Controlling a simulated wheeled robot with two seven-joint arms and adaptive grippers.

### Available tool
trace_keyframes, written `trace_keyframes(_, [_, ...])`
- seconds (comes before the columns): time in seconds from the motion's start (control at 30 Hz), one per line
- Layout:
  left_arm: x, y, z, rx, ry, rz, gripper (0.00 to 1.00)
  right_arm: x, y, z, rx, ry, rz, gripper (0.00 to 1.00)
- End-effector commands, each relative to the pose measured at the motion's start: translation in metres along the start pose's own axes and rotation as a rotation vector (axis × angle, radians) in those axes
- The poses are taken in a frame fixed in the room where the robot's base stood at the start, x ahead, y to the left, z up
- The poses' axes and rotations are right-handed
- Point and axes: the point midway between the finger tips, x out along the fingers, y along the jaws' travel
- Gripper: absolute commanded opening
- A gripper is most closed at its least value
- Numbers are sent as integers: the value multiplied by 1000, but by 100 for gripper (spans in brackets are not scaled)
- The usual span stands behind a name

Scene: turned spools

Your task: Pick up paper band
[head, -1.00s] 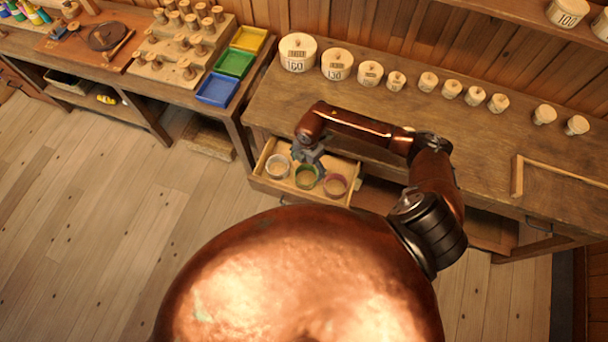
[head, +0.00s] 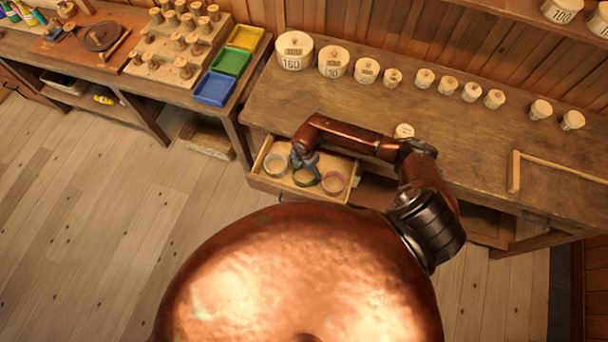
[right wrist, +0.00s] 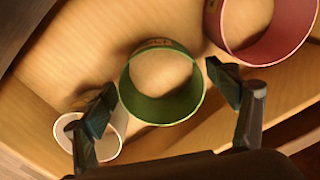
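Three open paper bands stand in the pulled-out drawer. They are a white band (head: 276,174), a green band (head: 304,183) and a pink band (head: 333,191), left to right. My right gripper (head: 305,163) reaches down over the green band and partly hides it. In the right wrist view the gripper (right wrist: 160,96) is open, with one finger on each side of the green band (right wrist: 160,110). I cannot tell whether either finger touches it. The white band (right wrist: 116,128) is behind the left finger, and the pink band (right wrist: 214,24) is at upper right. My left gripper is not in view.
The drawer (head: 270,187) has low wooden walls close around the bands. The workbench top (head: 450,140) lies above it, with several numbered white tubs (head: 294,52) along the back. Blue, green and yellow trays (head: 215,89) are on the left bench.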

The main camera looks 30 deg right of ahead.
Motion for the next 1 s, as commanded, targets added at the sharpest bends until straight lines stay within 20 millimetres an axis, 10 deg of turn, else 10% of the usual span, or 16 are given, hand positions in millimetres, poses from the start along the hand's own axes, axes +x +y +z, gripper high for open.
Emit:
trace_keyframes(0.63, [0,0,-1,0,2,0,81,-4,0,1,0,-1,1,54])
trace_keyframes(1.0, [2,0,-1,0,1,0,81,-68,1,1,-2,-1,4,54])
